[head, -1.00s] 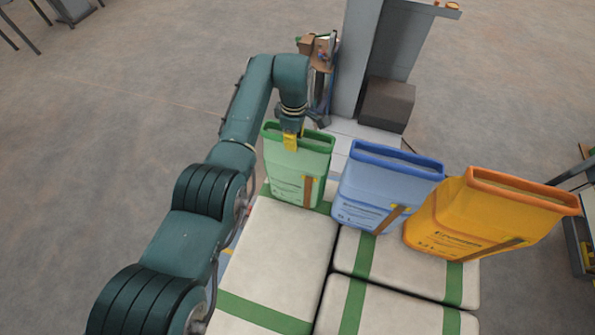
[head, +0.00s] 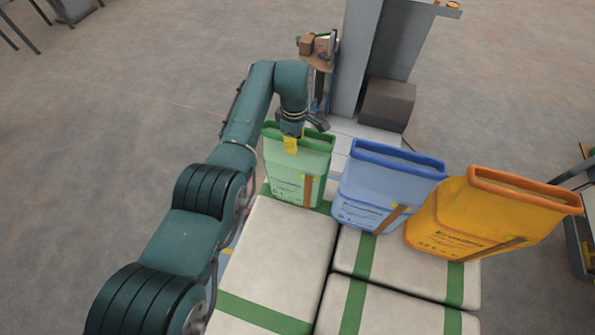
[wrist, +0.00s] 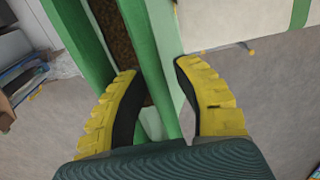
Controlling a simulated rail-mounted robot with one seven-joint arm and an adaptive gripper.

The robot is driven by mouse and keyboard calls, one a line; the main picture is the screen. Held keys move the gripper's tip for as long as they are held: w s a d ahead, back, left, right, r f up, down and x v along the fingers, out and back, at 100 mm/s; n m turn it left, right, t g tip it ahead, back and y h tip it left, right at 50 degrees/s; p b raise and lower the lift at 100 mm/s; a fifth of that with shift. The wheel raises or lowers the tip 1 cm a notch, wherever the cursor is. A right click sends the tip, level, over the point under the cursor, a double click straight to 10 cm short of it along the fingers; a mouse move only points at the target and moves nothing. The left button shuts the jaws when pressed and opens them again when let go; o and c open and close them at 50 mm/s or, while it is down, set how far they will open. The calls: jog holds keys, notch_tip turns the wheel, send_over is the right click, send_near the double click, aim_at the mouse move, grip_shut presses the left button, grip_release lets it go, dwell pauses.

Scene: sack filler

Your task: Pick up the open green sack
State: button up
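The open green sack (head: 298,182) stands upright at the back left of the pallet load, with its wide mouth facing up. My gripper (head: 290,146) is at the sack's upper rim, pointing down. In the wrist view my gripper (wrist: 156,72) has its two yellow fingers apart, one on each side of a green sack wall (wrist: 150,45). The left finger is at the mouth, where brown contents show, and the right finger is outside. A gap shows between the fingers, so it looks open. How deep the fingertips reach is hard to tell.
A blue sack (head: 385,190) stands just right of the green one, and an orange sack (head: 490,215) farther right. White closed sacks with green bands (head: 285,250) lie in front. A grey column (head: 360,60) and dark box (head: 388,102) are behind.

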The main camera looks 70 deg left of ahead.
grip_shut()
